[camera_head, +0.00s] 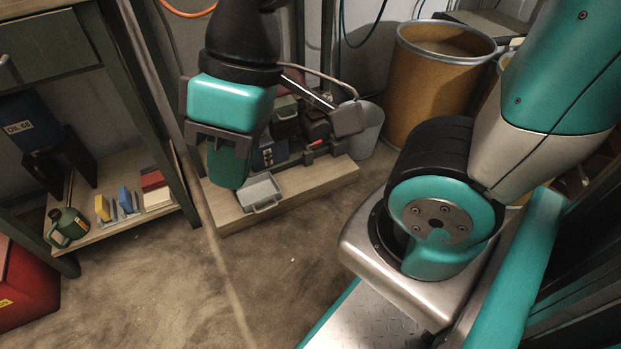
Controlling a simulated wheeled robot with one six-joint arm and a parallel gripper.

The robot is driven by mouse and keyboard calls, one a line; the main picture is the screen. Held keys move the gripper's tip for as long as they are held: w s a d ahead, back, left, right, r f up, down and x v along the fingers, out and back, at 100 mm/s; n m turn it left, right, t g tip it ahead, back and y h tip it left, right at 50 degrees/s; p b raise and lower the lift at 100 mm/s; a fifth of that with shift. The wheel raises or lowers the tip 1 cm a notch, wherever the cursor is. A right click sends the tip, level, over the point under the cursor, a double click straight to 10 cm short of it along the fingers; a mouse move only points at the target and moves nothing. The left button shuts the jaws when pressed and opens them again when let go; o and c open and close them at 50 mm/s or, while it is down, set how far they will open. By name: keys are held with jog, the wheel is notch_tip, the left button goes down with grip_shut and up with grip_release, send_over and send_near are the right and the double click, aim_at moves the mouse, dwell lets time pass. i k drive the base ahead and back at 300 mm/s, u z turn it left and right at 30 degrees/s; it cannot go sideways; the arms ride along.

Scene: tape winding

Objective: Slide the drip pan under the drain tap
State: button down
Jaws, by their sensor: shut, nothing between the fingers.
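The drip pan (262,190) is a small, shallow light-grey tray with a wire-like handle at its front. It sits near the front edge of a low wooden platform. My gripper (229,172) points down just left of the pan and above it in the picture. Its fingers are shut and empty. I cannot tell how high it is above the platform or whether it touches the pan. The drain tap cannot be made out; my gripper covers part of the small machine (315,127) behind the pan.
The low wooden platform (325,178) carries the machine. A grey bucket (366,130) and a brown drum (432,85) stand to its right. A workbench shelf (122,178) with an oil can (68,222) is at left. The concrete floor (200,290) in front is clear.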

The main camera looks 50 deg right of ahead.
aim_at(258, 191)
jog(key=z, duration=0.45)
jog(key=k, duration=1)
jog(key=u, duration=0.2)
jog(key=i, duration=0.6)
jog(key=u, duration=0.55)
jog(key=i, duration=0.75)
jog(key=z, duration=0.8)
jog(key=i, duration=0.65)
jog(key=z, duration=0.75)
